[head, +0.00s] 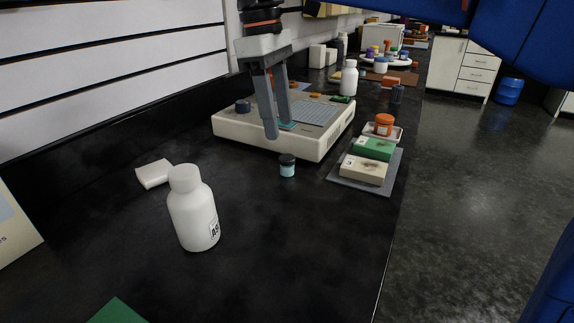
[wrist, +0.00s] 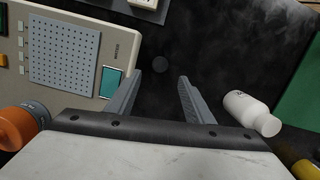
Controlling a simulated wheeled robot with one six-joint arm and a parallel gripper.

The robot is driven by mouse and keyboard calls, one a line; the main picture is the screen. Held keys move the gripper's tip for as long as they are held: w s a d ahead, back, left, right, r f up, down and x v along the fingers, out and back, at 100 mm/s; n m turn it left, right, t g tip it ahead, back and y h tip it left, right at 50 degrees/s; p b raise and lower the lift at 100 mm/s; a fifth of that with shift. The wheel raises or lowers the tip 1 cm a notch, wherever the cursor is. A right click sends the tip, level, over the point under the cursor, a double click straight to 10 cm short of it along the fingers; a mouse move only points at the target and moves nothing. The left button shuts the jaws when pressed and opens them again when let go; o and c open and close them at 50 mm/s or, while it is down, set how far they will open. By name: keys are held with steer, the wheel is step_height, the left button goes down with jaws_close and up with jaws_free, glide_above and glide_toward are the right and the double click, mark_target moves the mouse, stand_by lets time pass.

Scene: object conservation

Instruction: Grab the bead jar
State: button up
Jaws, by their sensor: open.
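A small jar (head: 287,166) with a dark lid and a light blue body stands upright on the black bench; I take it for the bead jar. In the wrist view its dark round lid (wrist: 160,64) shows from above, just beyond the fingertips and between their lines. My gripper (head: 278,128) is open and points down, above and a little left of the jar in the head view. Its two grey fingers (wrist: 158,78) are apart with nothing between them. No contact with the jar shows.
A beige instrument (head: 320,146) with a blue-grey panel stands close behind the jar. A white bottle (head: 193,212) stands front left, near a small white block (head: 153,174). A grey mat (head: 345,183) with boxes lies right, by the bench edge. Bench in front of the jar is clear.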

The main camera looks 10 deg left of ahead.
mark_target(287, 157)
steer(key=shift+s+d+f, duration=0.1)
steer(key=shift+d+f, duration=0.2)
steer(key=shift+f, duration=1.25)
steer(key=shift+d+f, duration=0.3)
steer(key=shift+f, duration=1.2)
steer(key=shift+s+d+f, duration=0.1)
steer(key=shift+d+f, duration=0.2)
steer(key=shift+f, duration=1.25)
steer(key=c, duration=1.1)
